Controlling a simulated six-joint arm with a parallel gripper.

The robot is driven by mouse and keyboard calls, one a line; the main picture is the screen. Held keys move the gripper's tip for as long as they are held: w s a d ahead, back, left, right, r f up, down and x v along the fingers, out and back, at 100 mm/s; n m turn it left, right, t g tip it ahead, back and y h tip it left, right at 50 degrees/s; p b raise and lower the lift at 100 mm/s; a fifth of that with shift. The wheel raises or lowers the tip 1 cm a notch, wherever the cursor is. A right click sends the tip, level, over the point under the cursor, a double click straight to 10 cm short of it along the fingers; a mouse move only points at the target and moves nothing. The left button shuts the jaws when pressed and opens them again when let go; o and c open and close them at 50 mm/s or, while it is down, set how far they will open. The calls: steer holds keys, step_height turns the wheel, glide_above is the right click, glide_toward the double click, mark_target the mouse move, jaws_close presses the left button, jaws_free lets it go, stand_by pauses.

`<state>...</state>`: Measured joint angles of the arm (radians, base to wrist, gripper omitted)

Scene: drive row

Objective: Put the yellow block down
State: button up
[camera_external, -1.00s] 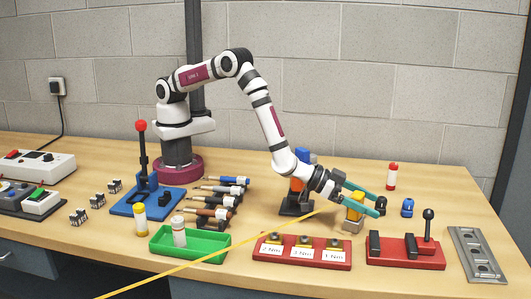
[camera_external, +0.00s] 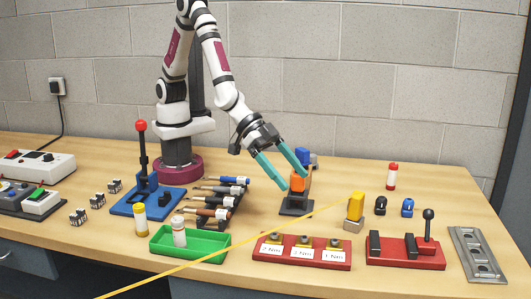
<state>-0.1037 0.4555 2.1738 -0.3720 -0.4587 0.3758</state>
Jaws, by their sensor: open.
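The yellow block (camera_external: 356,206) stands upright on a small grey-beige base (camera_external: 353,225) right of the middle of the table. A thin yellow line runs from near it toward the lower left of the picture. My gripper (camera_external: 295,180) is open, with its two teal fingers spread and pointing down to the right. It is to the left of the yellow block and above it, clear of it.
A red tray (camera_external: 260,262) with several labelled pieces lies in front. A red fixture with a black lever (camera_external: 428,228) and a grey metal plate (camera_external: 477,254) are at right. A green tray (camera_external: 215,252) and a rack of screwdrivers (camera_external: 218,205) are at left. A red-capped bottle (camera_external: 392,177) stands behind.

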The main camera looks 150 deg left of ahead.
steer(key=s+d+r+m+g+h, duration=0.2)
steer(key=s+d+r+m+h, duration=0.15)
steer(key=s+d, duration=0.35)
steer(key=s+r+m+g+y, duration=0.1)
steer(key=s+r+m+g, duration=0.1)
steer(key=s, duration=1.2)
steer(key=s+a+r+m+g+y, duration=0.1)
steer(key=s+m+g, duration=0.3)
steer(key=s, duration=1)
steer(key=shift+s+a+r+g, duration=0.25)
steer(key=shift+r+g, duration=0.25)
steer(key=shift+g, duration=0.3)
steer(key=shift+m, duration=0.25)
